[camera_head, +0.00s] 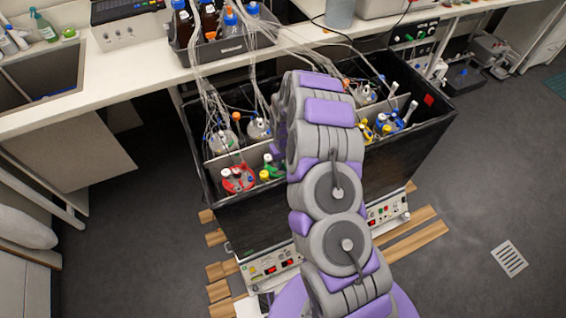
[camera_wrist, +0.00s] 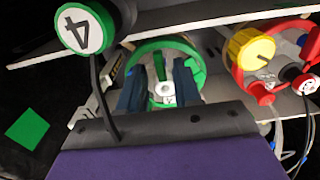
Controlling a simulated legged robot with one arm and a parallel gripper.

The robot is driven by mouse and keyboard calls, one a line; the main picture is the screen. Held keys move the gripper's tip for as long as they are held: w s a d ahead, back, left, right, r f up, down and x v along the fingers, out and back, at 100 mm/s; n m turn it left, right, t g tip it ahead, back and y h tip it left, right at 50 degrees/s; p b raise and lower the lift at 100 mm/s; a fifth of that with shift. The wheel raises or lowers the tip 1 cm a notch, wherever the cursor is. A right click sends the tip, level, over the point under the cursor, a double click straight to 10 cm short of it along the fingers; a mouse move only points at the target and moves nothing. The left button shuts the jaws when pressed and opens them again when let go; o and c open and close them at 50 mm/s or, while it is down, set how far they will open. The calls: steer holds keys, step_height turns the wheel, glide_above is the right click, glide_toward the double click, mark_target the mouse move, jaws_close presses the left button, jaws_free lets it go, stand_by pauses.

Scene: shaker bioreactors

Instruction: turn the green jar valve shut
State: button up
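The green jar's ring-shaped lid (camera_wrist: 190,50) is in the middle of the wrist view, with a small white valve part (camera_wrist: 167,88) on it. My gripper (camera_wrist: 158,75) has two dark blue fingers, spread apart over the lid, one on each side of the white part. A gap shows between the fingers and the white part; whether they touch the lid is unclear. In the head view, green parts of the jar (camera_head: 268,170) show just left of my arm, which hides the rest and my gripper.
A red-lidded jar (camera_wrist: 240,65) with a yellow knob (camera_wrist: 252,48) stands close at the right of the wrist view. A green cap marked 4 (camera_wrist: 82,30) is close at upper left. The black tub's wall (camera_head: 250,220) and many tubes surround the jars.

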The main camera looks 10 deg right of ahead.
steer(key=shift+d, duration=0.25)
steer(key=shift+c, duration=0.6)
steer(key=c, duration=0.3)
steer(key=shift+a, duration=0.2)
jaws_close()
steer(key=shift+a, duration=0.35)
steer(key=shift+d, duration=0.1)
